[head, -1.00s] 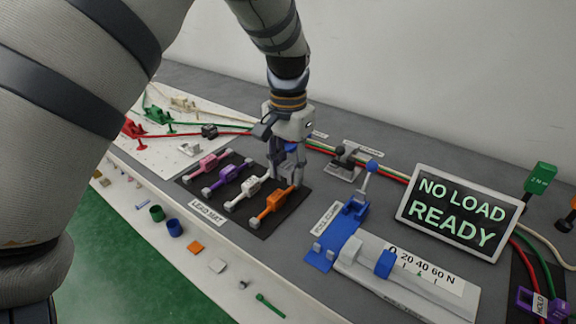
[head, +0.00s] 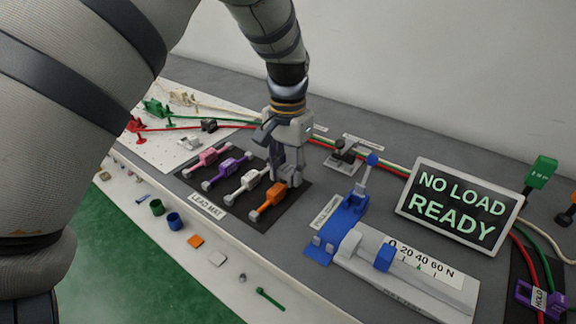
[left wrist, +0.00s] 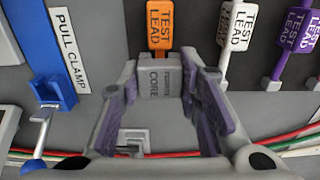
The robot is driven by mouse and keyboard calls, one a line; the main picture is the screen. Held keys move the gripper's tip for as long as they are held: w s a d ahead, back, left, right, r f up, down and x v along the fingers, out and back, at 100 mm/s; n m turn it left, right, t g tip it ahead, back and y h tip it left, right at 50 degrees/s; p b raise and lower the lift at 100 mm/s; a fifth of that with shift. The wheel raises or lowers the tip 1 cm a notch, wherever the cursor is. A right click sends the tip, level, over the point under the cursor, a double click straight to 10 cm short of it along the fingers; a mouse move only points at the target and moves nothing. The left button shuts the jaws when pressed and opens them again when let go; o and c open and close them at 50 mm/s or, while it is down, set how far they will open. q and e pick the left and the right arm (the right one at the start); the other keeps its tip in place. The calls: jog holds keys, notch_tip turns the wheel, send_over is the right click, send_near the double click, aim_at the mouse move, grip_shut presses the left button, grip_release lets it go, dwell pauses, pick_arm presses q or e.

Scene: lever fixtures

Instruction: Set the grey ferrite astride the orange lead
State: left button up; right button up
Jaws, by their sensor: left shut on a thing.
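The orange test lead (head: 269,199) lies on the dark lead mat (head: 268,222), the rightmost in the row of leads there. In the left wrist view its orange block (left wrist: 159,25) is just beyond the ferrite. My left gripper (head: 289,182) points down at the far end of this lead. It is shut on the grey ferrite core (left wrist: 160,78), which sits between its two fingers in line with the lead. The ferrite covers part of the lead; I cannot tell whether it rests around it or is just above. My right gripper is not in view.
White (head: 249,188), purple (head: 229,170) and pink (head: 208,159) leads lie left of the orange one. A blue pull clamp (head: 345,215) with a lever stands to the right. A display (head: 460,207) reads "NO LOAD READY". Cables run behind the mat.

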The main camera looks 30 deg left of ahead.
pick_arm(q)
jog(key=shift+f, duration=0.3)
jog(key=shift+f, duration=0.6)
jog(key=o, duration=1.7)
jog(key=shift+r, duration=3.55)
